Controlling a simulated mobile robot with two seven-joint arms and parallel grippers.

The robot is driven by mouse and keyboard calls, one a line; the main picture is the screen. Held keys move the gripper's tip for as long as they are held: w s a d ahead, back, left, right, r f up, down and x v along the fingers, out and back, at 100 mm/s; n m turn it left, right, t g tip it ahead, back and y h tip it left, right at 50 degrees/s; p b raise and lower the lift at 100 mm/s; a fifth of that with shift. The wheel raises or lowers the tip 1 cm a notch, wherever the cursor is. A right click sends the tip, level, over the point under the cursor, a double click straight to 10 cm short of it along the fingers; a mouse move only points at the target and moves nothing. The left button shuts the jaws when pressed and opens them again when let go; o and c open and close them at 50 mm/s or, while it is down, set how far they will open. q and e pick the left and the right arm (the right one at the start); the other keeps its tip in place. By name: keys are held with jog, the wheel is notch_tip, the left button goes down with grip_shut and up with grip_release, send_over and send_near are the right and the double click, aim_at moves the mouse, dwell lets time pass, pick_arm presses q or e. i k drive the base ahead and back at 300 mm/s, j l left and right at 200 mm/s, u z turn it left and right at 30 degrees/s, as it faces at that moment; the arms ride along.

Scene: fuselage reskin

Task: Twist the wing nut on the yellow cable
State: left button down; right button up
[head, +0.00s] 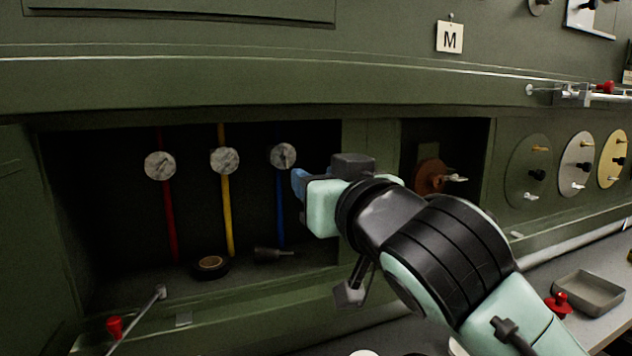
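The yellow cable (227,215) runs vertically down the back of the dark recess in the green fuselage wall. A round, mottled grey disc (225,161) sits on its upper part; a small wing-like shape on its face is too small to read clearly. My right gripper (299,183) comes in from the right, with blue fingertips beside the blue cable, just below and right of its disc (283,156). It is to the right of the yellow cable and apart from it. The gap between its fingers is hidden by the viewing angle. My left gripper is out of view.
A red cable (168,220) with its own disc (160,166) hangs left of the yellow one. A black tape roll (210,266) and a dark tool (272,253) lie on the recess floor. A rod with a red knob (115,327) crosses the lower left edge.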

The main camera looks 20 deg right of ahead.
aim_at(224, 160)
jog(key=k+l, duration=0.1)
jog(key=k, duration=1.4)
